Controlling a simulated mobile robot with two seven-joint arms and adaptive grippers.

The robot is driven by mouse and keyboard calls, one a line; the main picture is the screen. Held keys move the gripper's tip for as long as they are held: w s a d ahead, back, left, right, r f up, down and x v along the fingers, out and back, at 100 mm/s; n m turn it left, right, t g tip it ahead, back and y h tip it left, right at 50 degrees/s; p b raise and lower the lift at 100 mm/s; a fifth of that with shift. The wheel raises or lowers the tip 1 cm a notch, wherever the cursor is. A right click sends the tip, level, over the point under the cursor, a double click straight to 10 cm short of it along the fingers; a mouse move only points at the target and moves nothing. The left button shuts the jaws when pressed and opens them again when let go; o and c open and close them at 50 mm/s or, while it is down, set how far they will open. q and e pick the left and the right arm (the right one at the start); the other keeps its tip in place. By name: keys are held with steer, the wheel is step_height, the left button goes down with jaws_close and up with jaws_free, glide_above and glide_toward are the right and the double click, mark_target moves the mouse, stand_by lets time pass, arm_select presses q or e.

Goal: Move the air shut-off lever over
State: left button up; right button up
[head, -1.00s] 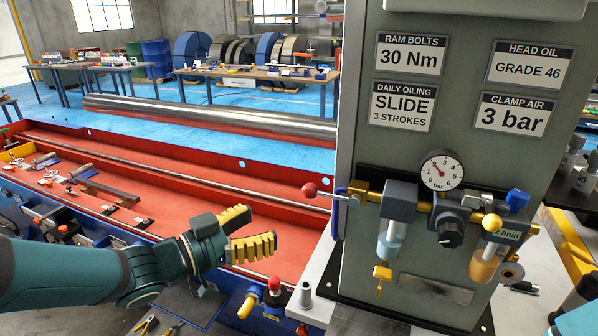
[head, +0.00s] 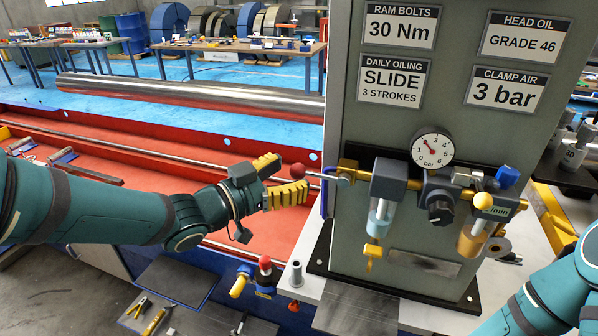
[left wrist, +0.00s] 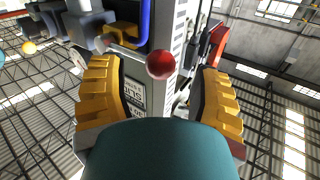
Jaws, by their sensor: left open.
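The air shut-off lever is a thin metal rod (head: 322,176) with a red ball knob (head: 298,172), sticking out to the left from the brass valve (head: 347,171) on the grey cabinet. My left gripper (head: 279,178) is open, its yellow padded fingers just left of the knob. In the left wrist view the red knob (left wrist: 160,65) shows between the two open fingers, beyond their tips or near them; I cannot tell whether they touch it. My right arm shows at the lower right edge, but its gripper is out of view.
The pressure gauge (head: 432,150), filter bowl (head: 381,217) and yellow-knobbed oiler (head: 474,238) sit right of the valve. A red-knobbed fitting (head: 265,263) stands below my left gripper. Pliers (head: 139,307) lie on a dark mat. The red machine bed is open behind.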

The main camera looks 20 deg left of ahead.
arm_select(q)
steer(key=shift+x, duration=1.45)
jaws_close()
steer(key=shift+a+r, duration=0.1)
